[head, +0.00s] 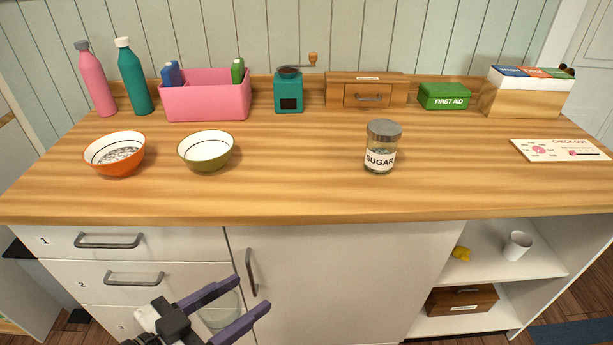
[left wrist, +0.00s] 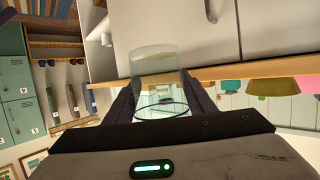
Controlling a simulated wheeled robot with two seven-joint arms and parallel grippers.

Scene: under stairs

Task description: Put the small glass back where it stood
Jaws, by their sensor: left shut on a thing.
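My left gripper (head: 252,294) is in front of the cabinet, below the counter's front edge, at the bottom of the head view. It is shut on the small glass (head: 217,314), a clear, faintly greenish tumbler between its two purple fingers. In the left wrist view the glass (left wrist: 154,62) shows between the dark fingers, with its round rim nearest the camera. My left gripper partly hides the glass in the head view. My right gripper is not in view.
The wooden counter (head: 290,190) holds an orange bowl (head: 112,168), a green bowl (head: 206,162) and a sugar jar (head: 381,140). At the back stand bottles, a pink bin (head: 206,104) and a grinder. A white cup (head: 517,246) stands on the open shelf. The counter's middle front is clear.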

